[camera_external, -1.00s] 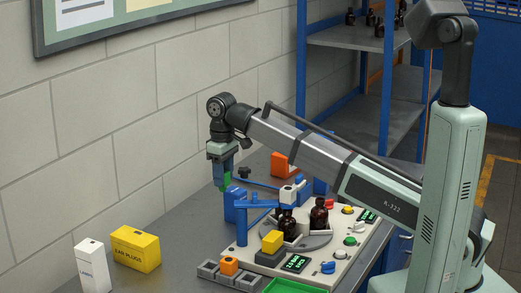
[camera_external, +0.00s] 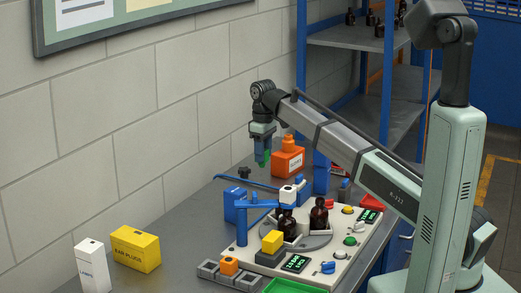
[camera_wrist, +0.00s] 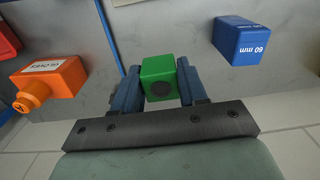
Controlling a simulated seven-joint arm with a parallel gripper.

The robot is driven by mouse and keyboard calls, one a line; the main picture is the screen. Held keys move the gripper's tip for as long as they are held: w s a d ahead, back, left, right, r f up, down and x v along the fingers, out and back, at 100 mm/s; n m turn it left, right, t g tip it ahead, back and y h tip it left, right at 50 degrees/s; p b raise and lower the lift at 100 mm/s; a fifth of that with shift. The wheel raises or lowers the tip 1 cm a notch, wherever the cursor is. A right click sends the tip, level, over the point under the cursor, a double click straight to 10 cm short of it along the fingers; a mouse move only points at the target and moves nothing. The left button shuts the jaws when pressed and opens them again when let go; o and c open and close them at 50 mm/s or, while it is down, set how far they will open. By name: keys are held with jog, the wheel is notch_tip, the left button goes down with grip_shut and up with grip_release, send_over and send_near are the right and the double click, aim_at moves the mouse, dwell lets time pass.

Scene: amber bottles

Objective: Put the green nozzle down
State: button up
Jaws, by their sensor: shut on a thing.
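The green nozzle (camera_wrist: 158,72) is a green block with a dark round spot on its face, seen in the wrist view between the fingers. My gripper (camera_wrist: 158,85) is shut on it, with a blue finger on each side. In the external view my gripper (camera_external: 263,152) points down above the back part of the table, and the nozzle (camera_external: 267,159) shows as a small green patch at its fingertips. The nozzle appears held in the air; its exact height above the table is hard to tell.
An orange bottle (camera_external: 287,160) stands close to the right of my gripper. A blue block marked 60 mm (camera_wrist: 241,41) is on the other side in the wrist view. The bottle machine (camera_external: 338,262) with its blue arm (camera_external: 247,205) lies nearer. Grey table (camera_external: 185,222) is bare at left.

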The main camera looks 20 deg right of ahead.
jog(key=shift+f, duration=6.75)
jog(key=shift+f, duration=0.1)
jog(key=o, duration=1)
jog(key=shift+o, duration=0.2)
notch_tip(320, 180, up, 12)
jog(key=shift+r, duration=0.15)
jog(key=shift+d, duration=0.15)
